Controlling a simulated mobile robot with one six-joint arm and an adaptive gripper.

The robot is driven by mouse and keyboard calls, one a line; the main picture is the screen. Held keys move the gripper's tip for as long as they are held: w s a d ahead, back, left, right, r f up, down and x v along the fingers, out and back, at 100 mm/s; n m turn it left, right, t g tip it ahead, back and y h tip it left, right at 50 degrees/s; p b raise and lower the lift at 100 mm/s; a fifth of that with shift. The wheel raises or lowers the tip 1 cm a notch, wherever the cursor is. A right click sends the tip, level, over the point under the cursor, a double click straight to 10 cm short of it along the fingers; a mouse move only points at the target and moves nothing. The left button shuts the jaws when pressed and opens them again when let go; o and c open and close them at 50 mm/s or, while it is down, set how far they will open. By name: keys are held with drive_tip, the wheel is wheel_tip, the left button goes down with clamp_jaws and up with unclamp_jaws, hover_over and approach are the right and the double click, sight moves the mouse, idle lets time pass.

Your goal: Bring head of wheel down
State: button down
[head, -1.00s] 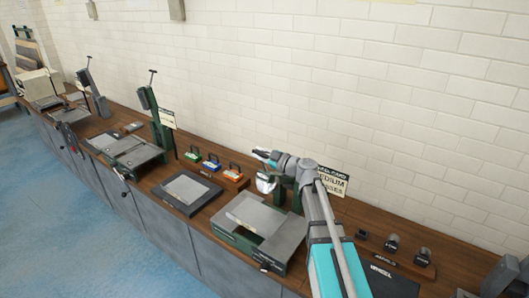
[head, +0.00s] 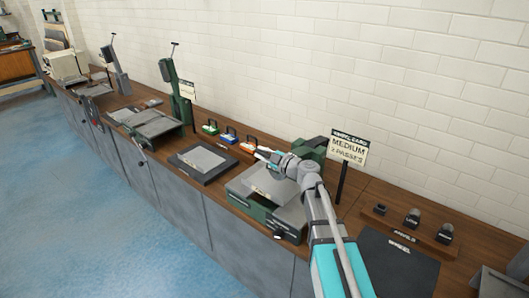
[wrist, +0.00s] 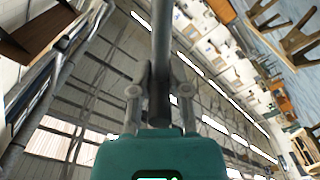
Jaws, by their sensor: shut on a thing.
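A green machine stands on the bench with a grey flat table (head: 255,183) on a green base (head: 262,209). Its green upper part (head: 312,149) shows behind my wrist; the wheel and most of the head are hidden by my arm. My gripper (head: 266,155) is over the machine, pointing left, its fingers small in the head view. In the wrist view my gripper (wrist: 158,92) is shut on a dark grey bar (wrist: 160,45), which runs upward out of the frame. I cannot tell which part of the machine the bar belongs to.
A sign reading medium (head: 349,149) stands right of the machine. A dark wheel mat (head: 395,262) and several small grey parts (head: 412,220) are further right. Coloured handled blocks (head: 229,136) and a dark framed plate (head: 203,161) are left. A white brick wall is behind.

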wheel_tip(320, 180, down, 8)
drive_tip(key=s+a+b, duration=0.1)
drive_tip(key=s+b, duration=0.1)
drive_tip(key=b, duration=0.5)
drive_tip(key=shift+s+a, duration=0.15)
drive_tip(key=shift+a, duration=0.25)
drive_tip(key=shift+s, duration=0.1)
drive_tip(key=c, duration=0.6)
unclamp_jaws()
drive_tip(key=shift+a+f, duration=0.1)
drive_tip(key=shift+f, duration=0.05)
drive_tip(key=shift+c, duration=0.2)
drive_tip(key=v, duration=1.2)
